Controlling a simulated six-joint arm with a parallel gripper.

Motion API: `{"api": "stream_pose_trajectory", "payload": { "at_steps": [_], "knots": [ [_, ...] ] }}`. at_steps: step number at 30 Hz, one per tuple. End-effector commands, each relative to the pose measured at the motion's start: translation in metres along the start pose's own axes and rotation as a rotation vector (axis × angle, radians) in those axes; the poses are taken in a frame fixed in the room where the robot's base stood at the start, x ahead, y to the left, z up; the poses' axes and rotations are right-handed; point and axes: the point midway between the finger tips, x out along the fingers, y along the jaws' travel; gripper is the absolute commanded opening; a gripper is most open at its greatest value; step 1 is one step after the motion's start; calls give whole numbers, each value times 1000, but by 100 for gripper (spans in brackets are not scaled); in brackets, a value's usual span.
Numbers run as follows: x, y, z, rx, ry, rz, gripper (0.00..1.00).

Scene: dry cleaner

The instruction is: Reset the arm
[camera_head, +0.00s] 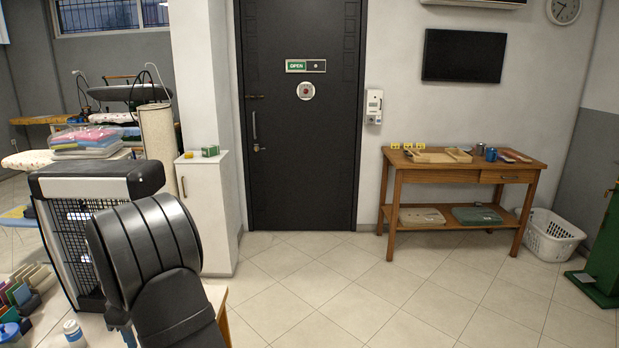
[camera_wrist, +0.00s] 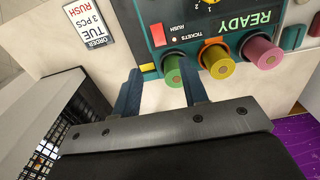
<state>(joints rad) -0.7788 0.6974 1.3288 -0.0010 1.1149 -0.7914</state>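In the wrist view my gripper (camera_wrist: 161,80) has its two blue fingers spread apart. The space between the fingertips is empty apart from a green knob (camera_wrist: 174,68), which shows between and just beyond them. I cannot tell whether a finger touches it. In the head view my dark arm (camera_head: 150,260) stands in the left foreground. The gripper itself is mostly hidden behind it there.
A teal panel (camera_wrist: 185,43) marked READY carries a red switch (camera_wrist: 158,35), a yellow knob (camera_wrist: 219,62) and a pink knob (camera_wrist: 262,52). An order card (camera_wrist: 90,23) lies beside it. A black mesh-sided unit (camera_head: 75,235) stands close left of my arm. The tiled floor is clear.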

Motion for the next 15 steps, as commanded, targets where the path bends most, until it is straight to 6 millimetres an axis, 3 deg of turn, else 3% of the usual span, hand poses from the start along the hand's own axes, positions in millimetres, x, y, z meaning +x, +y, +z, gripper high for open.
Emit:
{"api": "stream_pose_trajectory", "payload": {
  "at_steps": [12,15],
  "knots": [
    [-86,0,0,0,3,2,40],
    [-84,0,0,-71,-6,-2,40]
  ]
}}
